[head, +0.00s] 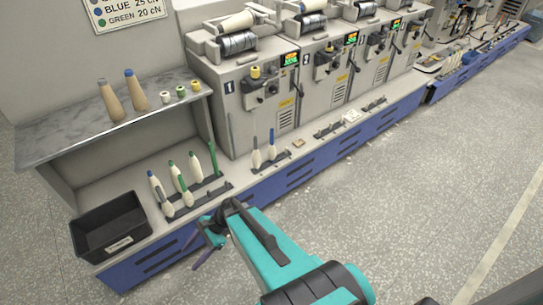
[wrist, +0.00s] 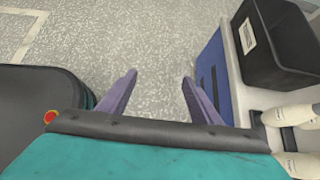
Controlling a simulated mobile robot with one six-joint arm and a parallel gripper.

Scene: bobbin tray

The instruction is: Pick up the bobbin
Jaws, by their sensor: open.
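Several white bobbins with blue, green or grey tips stand in a dark rack (head: 205,193) on the low ledge in the head view. One is a blue-tipped bobbin (head: 155,184), another a green-tipped bobbin (head: 177,178). Two more bobbins (head: 271,148) stand in a separate rack to the right. My gripper (head: 197,250) is open and empty, in front of the ledge and apart from the bobbins. In the wrist view its purple fingers (wrist: 159,77) are spread over bare floor. Parts of two bobbins (wrist: 290,116) show at that view's right edge; their tips are hidden.
A black bin (head: 110,226) sits at the ledge's left end; it also shows in the wrist view (wrist: 258,50). A marble shelf (head: 75,123) above the rack holds two tan cones (head: 136,92) and small spools. Winding machines (head: 255,95) stand behind. The floor in front is clear.

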